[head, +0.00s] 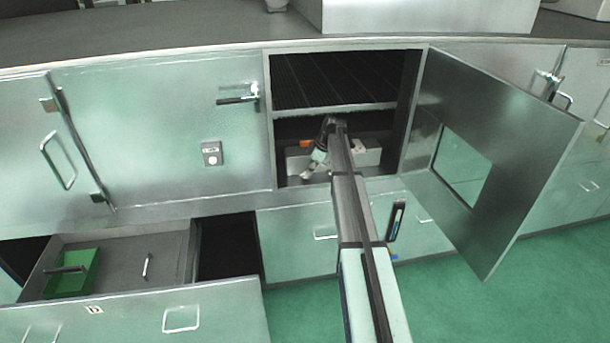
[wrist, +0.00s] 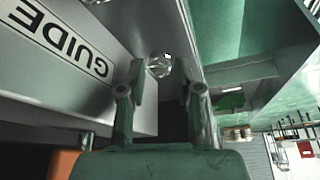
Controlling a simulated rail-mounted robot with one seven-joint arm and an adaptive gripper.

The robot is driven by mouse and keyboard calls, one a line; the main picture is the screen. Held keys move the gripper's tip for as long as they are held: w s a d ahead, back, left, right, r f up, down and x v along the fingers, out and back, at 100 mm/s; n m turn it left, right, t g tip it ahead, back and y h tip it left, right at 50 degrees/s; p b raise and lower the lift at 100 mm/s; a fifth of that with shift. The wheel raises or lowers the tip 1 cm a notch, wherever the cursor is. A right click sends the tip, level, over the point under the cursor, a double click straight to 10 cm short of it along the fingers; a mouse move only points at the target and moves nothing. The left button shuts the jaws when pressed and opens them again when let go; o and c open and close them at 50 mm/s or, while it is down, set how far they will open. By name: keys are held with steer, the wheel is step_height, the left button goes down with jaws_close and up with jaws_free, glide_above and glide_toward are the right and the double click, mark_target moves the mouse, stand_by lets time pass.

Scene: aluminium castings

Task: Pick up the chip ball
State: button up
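The chip ball (wrist: 158,66) is a small, shiny, crumpled silver lump in the wrist view. It lies on a grey metal surface just ahead of my gripper (wrist: 161,82), closer to the left finger. The fingers are spread apart, with nothing visibly gripped. I cannot tell whether the left finger touches the ball. In the head view my gripper (head: 309,171) is inside the open cabinet (head: 269,120), low near its front edge. I cannot make out the ball there.
A pale box (wrist: 45,85) labelled GUIDE stands close on the left in the wrist view. A shelf (head: 350,107) is above my arm. The cabinet door (head: 490,120) stands open to the right. An open drawer (head: 120,245) with a green tray (head: 85,270) is lower left.

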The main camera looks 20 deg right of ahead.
steer(key=shift+x, duration=1.1)
steer(key=c, duration=0.6)
